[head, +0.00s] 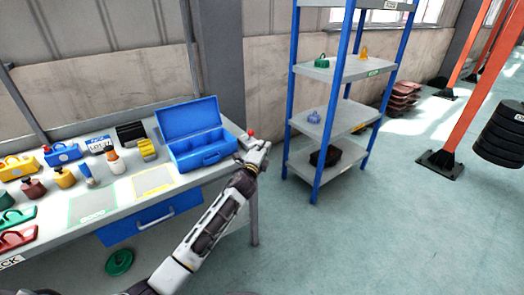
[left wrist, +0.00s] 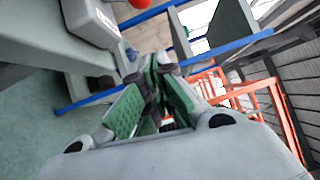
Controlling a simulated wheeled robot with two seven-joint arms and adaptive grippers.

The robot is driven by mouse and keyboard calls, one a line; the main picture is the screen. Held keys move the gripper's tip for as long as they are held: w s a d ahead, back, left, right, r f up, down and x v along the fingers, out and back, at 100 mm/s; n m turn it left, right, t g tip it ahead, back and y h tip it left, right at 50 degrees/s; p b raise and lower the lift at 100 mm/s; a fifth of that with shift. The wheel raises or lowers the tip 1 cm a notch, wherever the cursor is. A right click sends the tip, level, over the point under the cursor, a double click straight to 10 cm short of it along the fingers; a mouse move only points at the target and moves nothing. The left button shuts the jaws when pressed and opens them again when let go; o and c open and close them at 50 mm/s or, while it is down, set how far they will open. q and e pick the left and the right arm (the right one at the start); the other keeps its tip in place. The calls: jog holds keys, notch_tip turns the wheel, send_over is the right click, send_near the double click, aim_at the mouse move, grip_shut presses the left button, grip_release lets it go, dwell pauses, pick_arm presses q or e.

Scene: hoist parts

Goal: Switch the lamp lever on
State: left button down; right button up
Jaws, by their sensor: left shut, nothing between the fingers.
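The lamp lever shows as a red ball knob (head: 251,133) at the right end of the workbench, just beyond my left gripper. In the left wrist view the red knob (left wrist: 139,3) is cut by the top edge, beside a pale grey box (left wrist: 92,18) with a label. My left gripper (head: 261,148) is at the bench's right end, close to the knob in the picture. Its fingers (left wrist: 162,65) are shut and empty. I cannot tell whether they touch the lever. The lever's shaft is mostly hidden. My right gripper is not in view.
An open blue toolbox (head: 201,155) stands on the workbench (head: 120,199) just left of my gripper. Several parts fill the bench's left side. A blue-post shelf (head: 338,71) stands behind to the right. The floor at right is clear near the bench.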

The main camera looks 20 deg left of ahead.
aim_at(250, 136)
pick_arm(q)
jog(key=shift+w+a+r+b, duration=0.15)
jog(key=shift+w+a, duration=0.3)
jog(key=shift+w, duration=0.5)
jog(key=shift+w+a+r+b, duration=0.15)
jog(key=shift+w+a, duration=0.35)
jog(key=shift+w, duration=0.45)
jog(key=shift+w+a+b, duration=0.15)
jog(key=shift+w+a, duration=0.3)
jog(key=shift+w, duration=0.5)
jog(key=shift+a, duration=0.2)
jog(key=shift+s+a, duration=0.1)
jog(key=shift+a, duration=0.05)
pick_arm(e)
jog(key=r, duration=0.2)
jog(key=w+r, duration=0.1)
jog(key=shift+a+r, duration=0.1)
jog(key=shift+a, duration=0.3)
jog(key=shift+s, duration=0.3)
